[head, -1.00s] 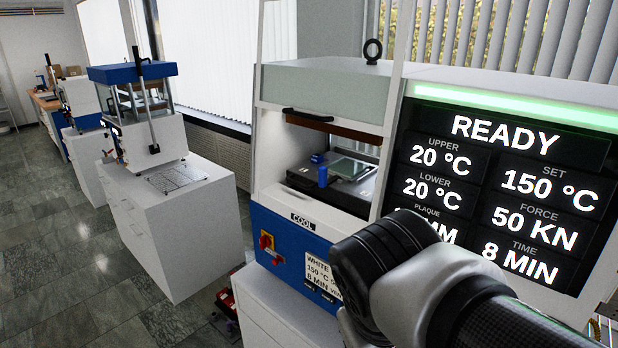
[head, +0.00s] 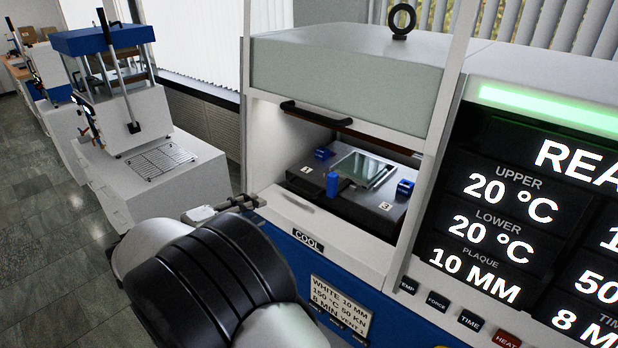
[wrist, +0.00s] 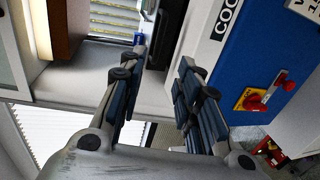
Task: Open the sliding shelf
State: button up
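The sliding shelf appears to be the dark plate (head: 362,208) in the open bay of the white and blue press. It carries a glass-topped frame (head: 362,170), blue blocks and number labels, and sits inside the bay. My gripper (head: 226,208) is in front of the bay's left front corner, left of the shelf, largely hidden behind my own wrist in the head view. In the wrist view my gripper (wrist: 157,75) has its two fingers apart with nothing held between them. A blue block (wrist: 139,38) shows just beyond the left fingertip. I cannot make out a shelf handle.
A raised guard with a black handle (head: 316,115) hangs above the bay. The display panel (head: 540,200) stands right of it. A red switch (wrist: 266,101) is on the blue front. Another press (head: 130,130) stands at left; floor between is open.

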aim_at(298, 191)
jog(key=b+x, duration=0.1)
jog(key=x, duration=1.6)
jog(key=shift+w, duration=0.1)
jog(key=shift+c, duration=0.2)
grip_shut()
